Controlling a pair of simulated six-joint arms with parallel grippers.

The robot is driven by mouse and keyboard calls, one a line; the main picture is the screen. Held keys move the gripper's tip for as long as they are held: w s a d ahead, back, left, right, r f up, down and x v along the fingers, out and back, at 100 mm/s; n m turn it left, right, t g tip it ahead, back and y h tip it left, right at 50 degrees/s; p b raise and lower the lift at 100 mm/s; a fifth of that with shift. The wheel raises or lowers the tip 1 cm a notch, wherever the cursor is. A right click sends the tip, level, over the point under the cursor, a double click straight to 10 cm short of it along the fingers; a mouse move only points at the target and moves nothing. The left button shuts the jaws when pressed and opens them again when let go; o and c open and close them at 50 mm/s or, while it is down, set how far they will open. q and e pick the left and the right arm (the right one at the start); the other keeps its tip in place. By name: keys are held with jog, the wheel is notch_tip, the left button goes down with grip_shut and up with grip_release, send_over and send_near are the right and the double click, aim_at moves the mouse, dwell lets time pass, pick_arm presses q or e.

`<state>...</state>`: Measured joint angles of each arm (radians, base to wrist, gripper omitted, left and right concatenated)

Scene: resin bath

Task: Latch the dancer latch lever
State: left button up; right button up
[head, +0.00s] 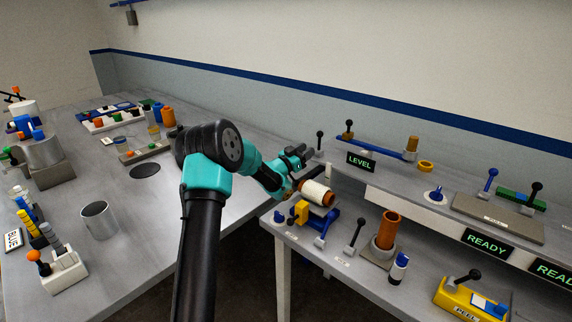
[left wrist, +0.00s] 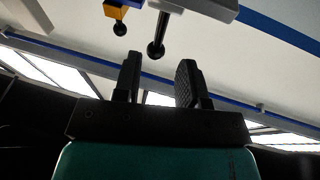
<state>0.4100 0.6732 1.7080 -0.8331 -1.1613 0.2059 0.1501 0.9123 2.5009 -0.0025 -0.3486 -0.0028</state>
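My left gripper (head: 303,152) reaches over the back shelf at its left end. In the left wrist view my gripper (left wrist: 160,82) is open, its two black fingers apart with nothing between them. A black-knobbed lever (head: 320,135) stands upright just right of the gripper; it also shows in the left wrist view (left wrist: 157,48), its knob just beyond the fingertips and in line with the gap. A second black-knobbed lever (head: 348,125) stands by an orange block at the left end of a blue bar (head: 372,147). No label tells which is the dancer latch lever. My right gripper is out of view.
Below the gripper are a cream roll (head: 317,192) and a lever with a dark knob (head: 357,226). A green LEVEL display (head: 361,162) fronts the shelf. An orange cylinder (head: 388,229) stands on the lower bench. The left table (head: 150,205) holds several fixtures.

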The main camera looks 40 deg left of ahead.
pick_arm(q)
jog(key=v, duration=0.9)
jog(key=shift+s, duration=0.4)
jog(key=shift+c, duration=0.2)
